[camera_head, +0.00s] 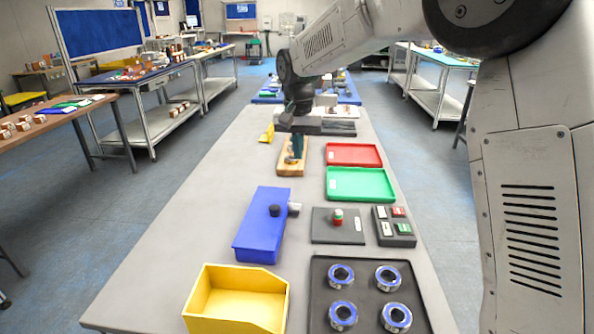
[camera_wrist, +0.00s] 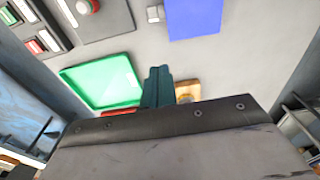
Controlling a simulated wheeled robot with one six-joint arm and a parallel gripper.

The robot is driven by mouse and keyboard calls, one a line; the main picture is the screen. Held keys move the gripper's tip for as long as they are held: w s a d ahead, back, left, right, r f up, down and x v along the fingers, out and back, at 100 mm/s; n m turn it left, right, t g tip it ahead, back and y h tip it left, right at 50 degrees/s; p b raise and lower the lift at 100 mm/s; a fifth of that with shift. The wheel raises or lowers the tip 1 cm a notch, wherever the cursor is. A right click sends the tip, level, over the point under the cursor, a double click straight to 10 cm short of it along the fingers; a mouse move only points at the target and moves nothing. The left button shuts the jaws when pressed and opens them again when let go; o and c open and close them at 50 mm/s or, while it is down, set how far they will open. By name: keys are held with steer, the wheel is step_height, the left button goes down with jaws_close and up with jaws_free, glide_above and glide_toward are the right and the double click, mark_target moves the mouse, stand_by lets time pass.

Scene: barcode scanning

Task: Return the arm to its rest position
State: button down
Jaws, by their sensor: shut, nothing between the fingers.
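My gripper (camera_head: 297,150) hangs above the far half of the grey table (camera_head: 215,205), with its teal fingers pointing down. In the wrist view the fingers (camera_wrist: 158,72) are together and hold nothing. A wooden block (camera_head: 285,170) lies below the fingers in the head view. In the wrist view it is partly hidden behind the gripper body. I cannot tell the exact height of the fingertips above the block. My arm reaches in from the upper right of the head view.
A red tray (camera_head: 353,154) and a green tray (camera_head: 360,184) lie right of the gripper. Nearer are a blue box (camera_head: 262,230), a button panel (camera_head: 338,236), a yellow bin (camera_head: 215,318) and a dark tray (camera_head: 365,298) of several blue-rimmed rings. The table's left strip is clear.

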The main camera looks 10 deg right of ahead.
steer(key=s+d+n, duration=0.1)
steer(key=s+d, duration=0.4)
steer(key=s, duration=0.8)
steer(key=s+d+r+n, duration=0.1)
steer(key=s+d, duration=0.4)
steer(key=s, duration=0.9)
steer(key=s+d+r, duration=0.1)
steer(key=s+d, duration=0.4)
steer(key=s, duration=0.9)
steer(key=shift+s+d+r+n+t, duration=0.15)
steer(key=shift+n+t, duration=0.15)
steer(key=shift+n, duration=0.1)
